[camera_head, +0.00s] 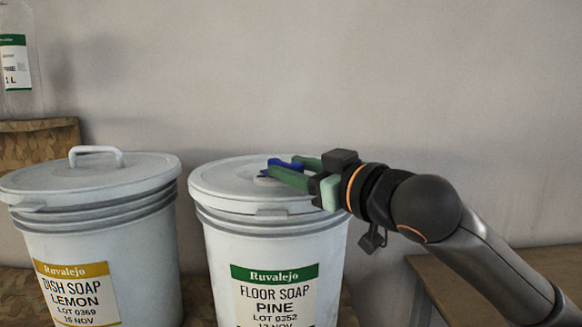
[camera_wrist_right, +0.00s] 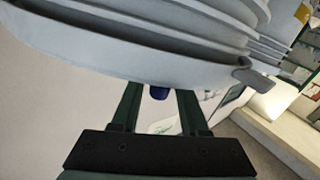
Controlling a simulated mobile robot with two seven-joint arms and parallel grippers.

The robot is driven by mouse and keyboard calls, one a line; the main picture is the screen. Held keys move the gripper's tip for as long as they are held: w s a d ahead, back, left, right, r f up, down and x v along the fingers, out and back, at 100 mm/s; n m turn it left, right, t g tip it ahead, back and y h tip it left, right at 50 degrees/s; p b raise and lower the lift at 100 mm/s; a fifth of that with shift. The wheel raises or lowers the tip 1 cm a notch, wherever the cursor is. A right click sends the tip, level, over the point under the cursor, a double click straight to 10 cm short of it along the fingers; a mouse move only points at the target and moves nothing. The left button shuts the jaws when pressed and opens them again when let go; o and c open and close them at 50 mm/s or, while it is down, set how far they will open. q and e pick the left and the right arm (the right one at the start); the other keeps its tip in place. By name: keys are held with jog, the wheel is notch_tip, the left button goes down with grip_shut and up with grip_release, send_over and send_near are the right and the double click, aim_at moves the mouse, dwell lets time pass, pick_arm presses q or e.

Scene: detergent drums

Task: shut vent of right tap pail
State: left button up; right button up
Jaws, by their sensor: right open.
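The right pail (camera_head: 215,250) is white, with a green label reading Floor Soap Pine, and has a pale grey lid (camera_head: 222,178). A small blue vent piece (camera_head: 285,163) sits on the lid, partly hidden by my fingers. My right gripper (camera_head: 284,168) reaches in from the right, low over the lid, with its green fingers open on either side of the blue piece. In the right wrist view the blue piece (camera_wrist_right: 158,92) shows between the finger tips, below the lid's rim. I cannot tell whether the fingers touch it. No tap shows on the pail. My left gripper is out of view.
A second white pail (camera_head: 150,255), labelled Dish Soap Lemon, stands to the left with a handled lid (camera_head: 60,180). A clear bottle (camera_head: 17,60) stands on a brown box (camera_head: 40,142) at the far left. A wooden surface (camera_head: 540,262) is at the right. A bare wall is behind.

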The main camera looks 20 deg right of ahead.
jog(key=shift+w+a, duration=0.15)
jog(key=shift+w, duration=0.15)
jog(key=shift+c, duration=0.2)
grip_shut()
dwell(1.1)
